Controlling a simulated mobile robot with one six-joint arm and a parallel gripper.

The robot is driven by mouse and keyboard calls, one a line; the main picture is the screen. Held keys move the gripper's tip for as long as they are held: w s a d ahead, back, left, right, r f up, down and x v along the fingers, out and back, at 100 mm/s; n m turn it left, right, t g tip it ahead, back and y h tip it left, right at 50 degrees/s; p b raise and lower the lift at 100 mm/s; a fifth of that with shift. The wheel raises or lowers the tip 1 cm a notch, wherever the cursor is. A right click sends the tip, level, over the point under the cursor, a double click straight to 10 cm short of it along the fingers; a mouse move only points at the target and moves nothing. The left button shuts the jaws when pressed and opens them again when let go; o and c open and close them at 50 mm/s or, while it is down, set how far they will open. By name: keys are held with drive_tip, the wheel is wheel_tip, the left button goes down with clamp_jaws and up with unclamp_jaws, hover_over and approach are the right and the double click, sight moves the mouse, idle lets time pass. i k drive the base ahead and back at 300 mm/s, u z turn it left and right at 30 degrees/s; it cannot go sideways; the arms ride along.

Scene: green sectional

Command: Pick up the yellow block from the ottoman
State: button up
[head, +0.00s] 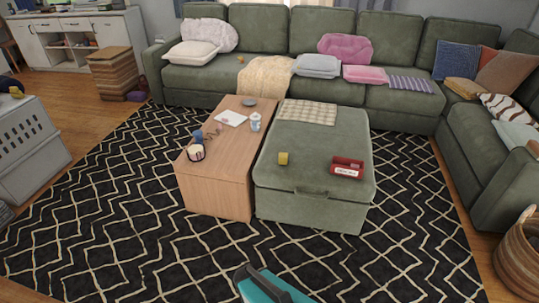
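Nothing covers the block. A red box-like item with a white label (347,167) lies to its right on the same ottoman, apart from it. A folded checked cloth (307,112) lies at the ottoman's back edge. I cannot make out my gripper's fingers in the head view.
A wooden coffee table (222,166) stands against the ottoman's left side, with a mug (196,152), a jar (255,122) and paper on it. The green sectional (390,100) runs behind and right. Patterned rug (130,225) lies open in front.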

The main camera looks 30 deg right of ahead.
sight(282, 159)
drive_tip(key=u, duration=0.4)
drive_tip(key=i, duration=1.2)
